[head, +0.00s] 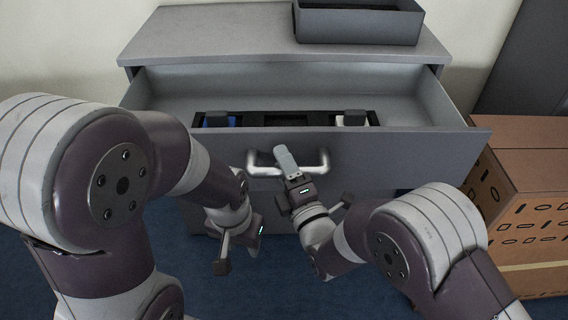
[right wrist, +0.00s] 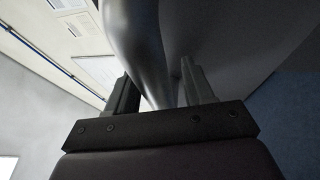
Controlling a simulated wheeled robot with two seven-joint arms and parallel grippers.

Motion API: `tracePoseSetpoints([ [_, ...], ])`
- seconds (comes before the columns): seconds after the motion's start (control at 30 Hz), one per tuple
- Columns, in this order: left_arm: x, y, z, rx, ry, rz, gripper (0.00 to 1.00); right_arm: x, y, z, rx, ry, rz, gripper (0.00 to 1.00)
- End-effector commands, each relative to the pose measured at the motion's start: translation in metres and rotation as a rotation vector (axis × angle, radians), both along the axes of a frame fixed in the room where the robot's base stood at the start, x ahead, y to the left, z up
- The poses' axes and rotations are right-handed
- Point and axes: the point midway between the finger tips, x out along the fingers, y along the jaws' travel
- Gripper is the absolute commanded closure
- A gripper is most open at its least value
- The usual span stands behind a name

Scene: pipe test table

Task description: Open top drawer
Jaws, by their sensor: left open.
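The top drawer (head: 400,148) of the grey cabinet (head: 200,32) is pulled out, and its inside shows in the head view. Its silver bar handle (head: 316,165) is on the drawer front and also fills the middle of the right wrist view (right wrist: 140,40). My right gripper (head: 285,160) is at the handle, with its fingers on either side of the bar and shut on it. My left gripper (head: 240,248) is open and empty, below and left of the handle, in front of the cabinet. The lower cabinet front is mostly hidden by my arms.
A black tray (head: 285,119) with a blue item (head: 220,121) and a white item (head: 352,121) lies in the drawer. A dark open bin (head: 358,27) stands on the cabinet top. Brown boxes (head: 525,170) stand at the right. Blue floor (head: 330,295) shows below.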

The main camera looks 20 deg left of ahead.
Motion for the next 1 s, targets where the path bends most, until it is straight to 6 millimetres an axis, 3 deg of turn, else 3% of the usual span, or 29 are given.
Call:
tracePoseSetpoints([
  [0.27,0.0,0.0,0.001,0.0,0.0,0.0,0.57,-0.002,-0.002,0.0,0.001,-0.001,0.0,0.48],
  [0.37,0.0,0.0,0.003,0.0,0.0,0.0,0.57,-0.015,-0.012,-0.002,0.0,0.0,0.0,0.48],
  [0.7,0.0,0.0,0.008,0.0,0.0,0.0,0.57,-0.081,-0.066,-0.018,-0.002,0.001,0.0,0.48],
  [1.0,0.0,0.0,0.009,0.0,0.0,0.0,0.57,-0.097,-0.079,-0.022,0.001,-0.002,0.0,0.48],
])
